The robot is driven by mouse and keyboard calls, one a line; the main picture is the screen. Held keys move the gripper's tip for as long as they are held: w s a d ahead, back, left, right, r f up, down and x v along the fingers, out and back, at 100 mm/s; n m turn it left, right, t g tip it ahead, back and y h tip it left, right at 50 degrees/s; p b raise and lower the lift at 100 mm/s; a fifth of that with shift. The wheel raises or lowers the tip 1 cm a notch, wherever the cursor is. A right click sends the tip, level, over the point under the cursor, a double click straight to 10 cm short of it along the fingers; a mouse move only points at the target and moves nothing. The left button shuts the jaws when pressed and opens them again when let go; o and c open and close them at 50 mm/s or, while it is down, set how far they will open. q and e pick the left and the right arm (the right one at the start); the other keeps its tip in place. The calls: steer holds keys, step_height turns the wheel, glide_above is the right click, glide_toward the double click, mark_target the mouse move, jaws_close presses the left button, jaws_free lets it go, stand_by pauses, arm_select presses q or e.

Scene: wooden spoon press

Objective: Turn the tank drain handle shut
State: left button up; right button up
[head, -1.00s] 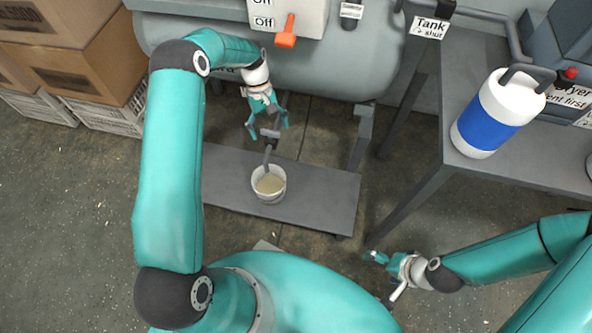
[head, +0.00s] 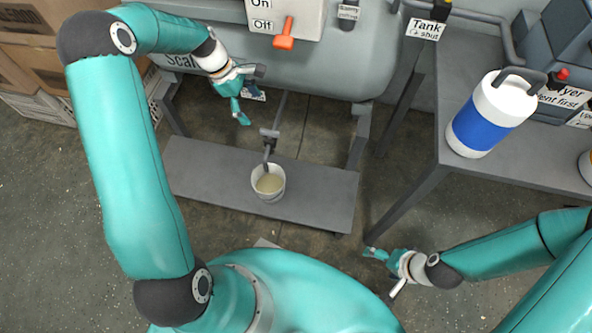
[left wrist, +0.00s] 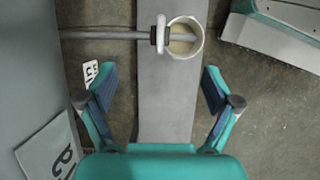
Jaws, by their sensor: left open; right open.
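The drain handle (head: 270,132) is a small grey piece on the drain pipe (head: 280,112) under the tank (head: 330,70). In the left wrist view the handle (left wrist: 161,35) is a pale bar lying across the pipe, close to the bucket. The pipe's end is over a white bucket (head: 268,192) with pale contents. My left gripper (head: 250,95) is open and empty, left of the handle and apart from it. In its wrist view the handle is ahead of the spread fingers (left wrist: 158,74). My right gripper (head: 382,274) is open and empty, low at the right.
The bucket stands on a low grey shelf (head: 325,205). A switch box with an orange lever (head: 285,35) is on the tank above. A grey table (head: 455,175) at the right carries a blue-and-white jug (head: 490,115). Cardboard boxes (head: 40,55) stand at the far left.

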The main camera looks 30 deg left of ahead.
arm_select(q)
steer(key=p+v, duration=0.1)
steer(key=v, duration=0.5)
steer(key=s+d+f+m+p, duration=0.2)
steer(key=s+d+m+p, duration=0.2)
steer(key=d+m+p, duration=0.6)
steer(key=s+d+r+m+p, duration=0.4)
steer(key=s+d+m+p, duration=0.3)
steer(key=s+d+p, duration=0.4)
steer(key=shift+s+d, duration=0.45)
steer(key=shift+d, duration=1.05)
steer(key=shift+r, duration=0.15)
